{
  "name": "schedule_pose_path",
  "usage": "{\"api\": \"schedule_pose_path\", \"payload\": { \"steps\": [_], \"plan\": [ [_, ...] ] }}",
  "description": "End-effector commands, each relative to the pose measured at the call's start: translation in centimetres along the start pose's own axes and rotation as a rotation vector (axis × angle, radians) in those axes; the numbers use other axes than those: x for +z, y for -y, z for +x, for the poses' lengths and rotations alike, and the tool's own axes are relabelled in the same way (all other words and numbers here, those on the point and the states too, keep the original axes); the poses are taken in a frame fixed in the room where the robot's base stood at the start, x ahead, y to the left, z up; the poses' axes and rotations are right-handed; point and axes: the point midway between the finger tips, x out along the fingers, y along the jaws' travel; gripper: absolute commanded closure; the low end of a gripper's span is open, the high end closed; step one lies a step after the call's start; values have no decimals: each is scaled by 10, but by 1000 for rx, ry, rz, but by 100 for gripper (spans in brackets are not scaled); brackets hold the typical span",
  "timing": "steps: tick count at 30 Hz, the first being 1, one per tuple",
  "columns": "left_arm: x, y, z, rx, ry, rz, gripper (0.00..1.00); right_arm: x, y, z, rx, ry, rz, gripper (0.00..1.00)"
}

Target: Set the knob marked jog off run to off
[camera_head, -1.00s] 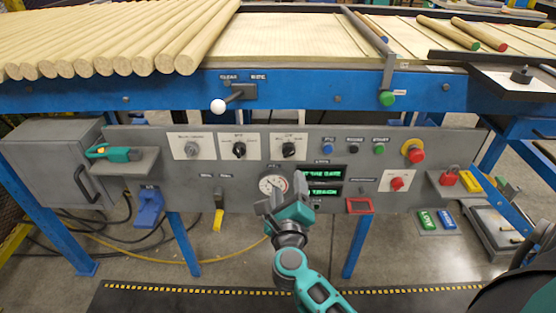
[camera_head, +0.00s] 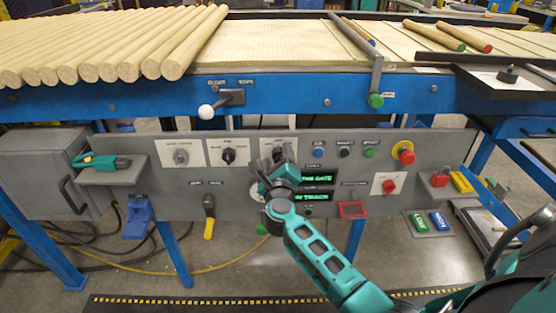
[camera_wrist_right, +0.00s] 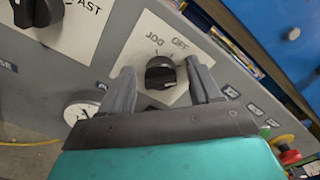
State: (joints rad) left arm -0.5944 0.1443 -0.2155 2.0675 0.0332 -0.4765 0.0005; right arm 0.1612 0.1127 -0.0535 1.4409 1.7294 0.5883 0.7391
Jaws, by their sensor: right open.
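The jog off run knob is a black rotary knob on a white plate (camera_head: 270,146) in the grey control panel. In the right wrist view, the black knob (camera_wrist_right: 160,73) sits between my finger tips, with JOG and OFF readable on its plate (camera_wrist_right: 139,46). The RUN label is hidden, and I cannot tell the knob's exact setting. My right gripper (camera_head: 274,168) is open in front of this plate, hiding most of the knob in the head view. Its fingers (camera_wrist_right: 163,85) are on either side of the knob; contact is not clear. My left gripper is not in view.
Blue, black and green buttons (camera_head: 345,152) and a red emergency button (camera_head: 406,157) are on the right. A white-balled lever (camera_head: 206,111) juts out above the panel.

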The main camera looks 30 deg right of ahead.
Motion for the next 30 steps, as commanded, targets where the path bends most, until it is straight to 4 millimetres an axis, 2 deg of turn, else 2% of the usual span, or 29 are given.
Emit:
{"api": "schedule_pose_path", "payload": {
  "steps": [3, 21, 30],
  "plan": [
    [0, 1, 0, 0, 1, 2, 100, 0, 0, 0, 0, 0, 0, 37],
    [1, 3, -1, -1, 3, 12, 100, 0, 0, -1, 0, 0, 0, 93],
    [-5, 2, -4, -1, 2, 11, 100, 1, 1, -1, 1, -1, -46, 93]
  ]
}}
